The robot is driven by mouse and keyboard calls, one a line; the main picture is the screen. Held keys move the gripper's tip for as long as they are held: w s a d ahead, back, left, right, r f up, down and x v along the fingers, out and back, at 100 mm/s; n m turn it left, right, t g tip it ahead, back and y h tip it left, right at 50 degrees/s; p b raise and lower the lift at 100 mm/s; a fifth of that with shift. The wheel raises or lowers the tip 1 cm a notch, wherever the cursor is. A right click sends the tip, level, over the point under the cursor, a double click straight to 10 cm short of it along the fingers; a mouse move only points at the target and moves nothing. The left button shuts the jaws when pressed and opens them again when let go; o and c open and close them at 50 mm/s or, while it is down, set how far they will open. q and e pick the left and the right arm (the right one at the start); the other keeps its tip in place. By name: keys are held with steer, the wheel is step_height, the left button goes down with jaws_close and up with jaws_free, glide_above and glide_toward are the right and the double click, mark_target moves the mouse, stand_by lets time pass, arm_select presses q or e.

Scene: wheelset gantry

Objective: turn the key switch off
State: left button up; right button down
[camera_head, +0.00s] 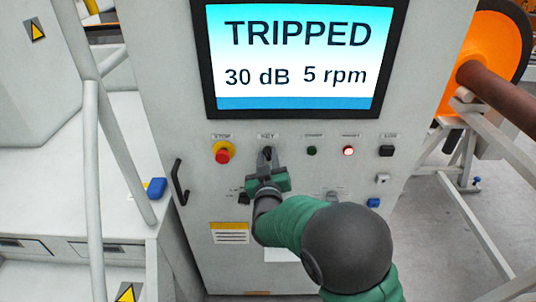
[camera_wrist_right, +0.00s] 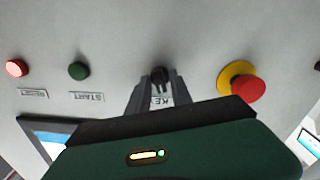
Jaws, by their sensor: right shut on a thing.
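The key switch (camera_head: 267,151) is a small black knob on the grey cabinet front, under the screen, with a label above it. It also shows in the right wrist view (camera_wrist_right: 160,74), between my fingertips. My right gripper (camera_head: 266,161) comes up from below and is shut on the key switch; it also shows in the wrist view (camera_wrist_right: 159,82). The fingers partly hide the knob, so its exact angle is hard to read. The screen (camera_head: 297,55) reads TRIPPED, 30 dB, 5 rpm. My left gripper is not in view.
A red stop button (camera_head: 222,153) on a yellow ring sits just left of the key switch. A dark green button (camera_head: 311,151) and a lit red button (camera_head: 348,151) are to its right. A black handle (camera_head: 179,182) sticks out at the cabinet's left edge.

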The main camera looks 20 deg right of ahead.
steer(key=shift+a+r+n+p, duration=0.1)
steer(key=shift+r+n+p, duration=0.15)
steer(key=shift+n, duration=0.35)
steer(key=shift+r+n+p, duration=0.1)
steer(key=shift+n+p, duration=0.15)
steer(key=shift+n, duration=0.35)
steer(key=c, duration=1.6)
jaws_free()
steer(key=shift+w, duration=0.1)
steer(key=shift+o, duration=0.8)
steer(key=shift+a+f, duration=0.1)
steer(key=shift+f, duration=0.1)
steer(key=b+v, duration=0.1)
steer(key=v, duration=1.5)
steer(key=shift+s, duration=0.35)
